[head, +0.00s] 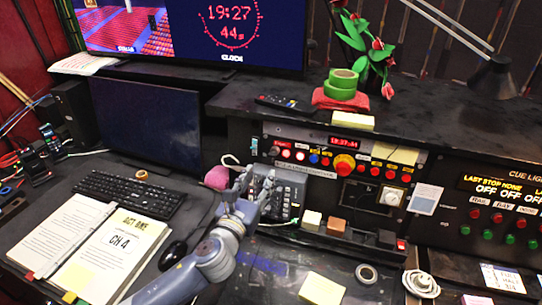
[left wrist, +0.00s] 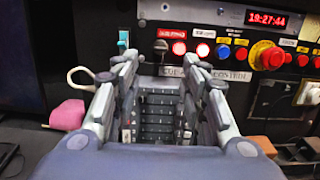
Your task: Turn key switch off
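My left gripper (head: 257,179) reaches in from the left in the head view, in front of the cue panel (head: 318,172). Its two fingers stand apart and empty in the left wrist view (left wrist: 166,82), with a black keypad (left wrist: 160,112) visible between and beyond them. A small black knob on a stem (left wrist: 160,48) sits on the panel above the fingertips, left of the lit red buttons. A small teal switch-like part (left wrist: 123,40) is to its left. I cannot tell for sure which one is the key switch, or its position. My right gripper is not in view.
A pink object (head: 217,178) lies left of the gripper. A monitor (head: 150,118), keyboard (head: 130,195) and open binder (head: 90,245) fill the left desk. A tape roll (head: 366,273) lies in front.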

